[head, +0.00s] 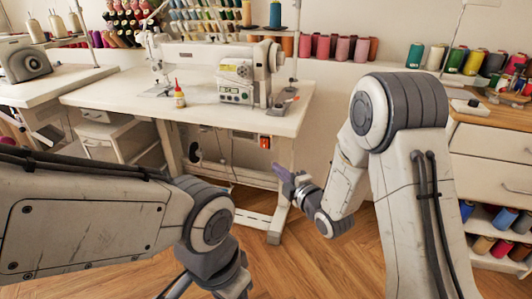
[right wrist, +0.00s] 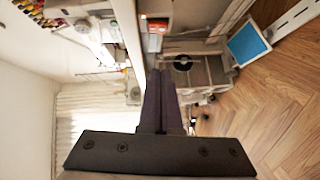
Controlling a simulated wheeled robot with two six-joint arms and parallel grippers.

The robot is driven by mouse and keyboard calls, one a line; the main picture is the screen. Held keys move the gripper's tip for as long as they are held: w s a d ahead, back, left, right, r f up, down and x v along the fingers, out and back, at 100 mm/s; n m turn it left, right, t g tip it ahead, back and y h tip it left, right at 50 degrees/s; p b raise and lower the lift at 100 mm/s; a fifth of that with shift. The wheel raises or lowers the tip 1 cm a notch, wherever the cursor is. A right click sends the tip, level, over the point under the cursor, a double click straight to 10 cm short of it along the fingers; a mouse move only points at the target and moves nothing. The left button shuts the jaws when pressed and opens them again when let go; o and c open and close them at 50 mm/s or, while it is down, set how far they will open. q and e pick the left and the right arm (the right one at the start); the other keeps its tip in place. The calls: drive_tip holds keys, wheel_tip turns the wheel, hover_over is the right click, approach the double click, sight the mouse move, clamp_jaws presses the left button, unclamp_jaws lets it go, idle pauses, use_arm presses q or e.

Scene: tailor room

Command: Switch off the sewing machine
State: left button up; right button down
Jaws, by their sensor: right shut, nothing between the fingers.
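The white sewing machine (head: 238,62) stands on its white table (head: 190,103). A small box with an orange-red face (head: 265,142) hangs under the table's front edge, near the right end; it looks like the power switch. It also shows in the right wrist view, as a box with an orange-red part (right wrist: 153,42), just beyond the fingertips. My right gripper (head: 279,170) has dark purple fingers, shut and empty, below and slightly right of that box, with no contact visible. The fingers also show shut in the right wrist view (right wrist: 160,75).
A red-capped bottle (head: 179,94) stands on the table. A wooden drawer cabinet (head: 490,155) is at the right. A second sewing table (head: 50,86) is at the left. Bare wooden floor (head: 320,270) lies in front.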

drive_tip(key=b, duration=0.2)
approach(260, 146)
drive_tip(key=w+a, duration=0.1)
drive_tip(key=a, duration=0.3)
drive_tip(key=shift+w+d+f, duration=0.1)
drive_tip(key=shift+w+d, duration=0.15)
drive_tip(key=shift+w, duration=0.45)
drive_tip(key=shift+w+d+f, duration=0.1)
drive_tip(key=shift+w+d, duration=0.15)
drive_tip(key=shift+w, duration=0.45)
drive_tip(key=shift+w+d, duration=0.25)
drive_tip(key=shift+w, duration=0.45)
